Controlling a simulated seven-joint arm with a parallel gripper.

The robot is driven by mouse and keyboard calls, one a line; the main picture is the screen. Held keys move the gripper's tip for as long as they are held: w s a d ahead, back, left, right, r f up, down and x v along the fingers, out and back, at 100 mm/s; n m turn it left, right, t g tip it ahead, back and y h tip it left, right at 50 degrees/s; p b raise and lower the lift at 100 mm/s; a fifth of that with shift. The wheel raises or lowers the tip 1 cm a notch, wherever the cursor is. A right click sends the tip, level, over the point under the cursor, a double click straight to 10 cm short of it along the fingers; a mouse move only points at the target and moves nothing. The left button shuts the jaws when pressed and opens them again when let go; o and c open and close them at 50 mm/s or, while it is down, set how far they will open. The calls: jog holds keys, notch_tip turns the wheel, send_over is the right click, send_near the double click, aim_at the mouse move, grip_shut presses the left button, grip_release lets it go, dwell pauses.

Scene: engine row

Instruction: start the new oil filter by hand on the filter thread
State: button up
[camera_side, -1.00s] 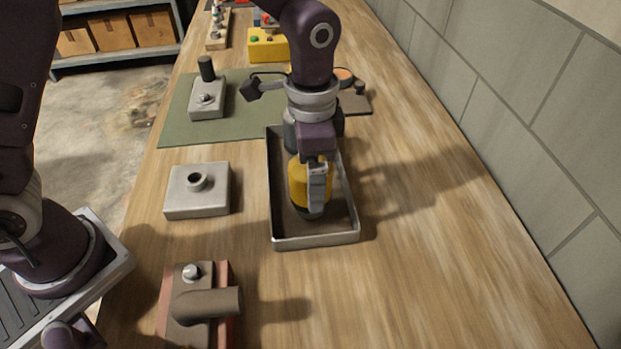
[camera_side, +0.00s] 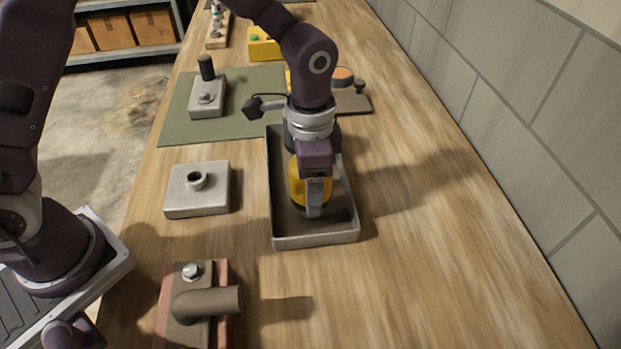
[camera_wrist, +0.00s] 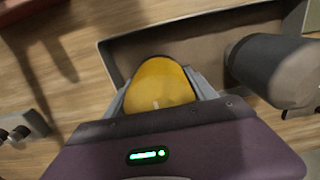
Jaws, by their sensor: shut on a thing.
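The yellow oil filter (camera_side: 297,188) is in the metal tray, partly hidden behind my gripper (camera_side: 312,200) in the side view. My gripper is shut on it, with one finger on each side; the wrist view shows the filter's rounded yellow top (camera_wrist: 157,80) between the fingers. I cannot tell whether the filter touches the tray floor. A grey block (camera_side: 180,204) with a short upright dark-rimmed stud (camera_side: 196,181), seemingly the filter thread, sits left of the tray, apart from the filter.
The shallow tray (camera_side: 316,240) has raised walls around the filter. A dark grey cylinder (camera_wrist: 272,66) is in it beside my gripper. A brown block with a pipe elbow (camera_side: 205,304) stands in front, a green mat (camera_side: 180,128) behind. The bench on the right is clear.

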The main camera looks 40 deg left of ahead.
notch_tip(320, 180, up, 8)
jog(key=shift+a+r, duration=0.7)
jog(key=shift+r, duration=0.25)
jog(key=s+a+n, duration=0.2)
jog(key=s+a, duration=0.3)
jog(key=a, duration=0.4)
jog(key=s+a+f+n, duration=0.1)
jog(key=s+a+n, duration=0.1)
jog(key=s+a, duration=0.3)
jog(key=a, duration=0.4)
jog(key=shift+a+f, duration=0.2)
jog(key=shift+n, duration=0.3)
jog(key=shift+f, duration=3.3)
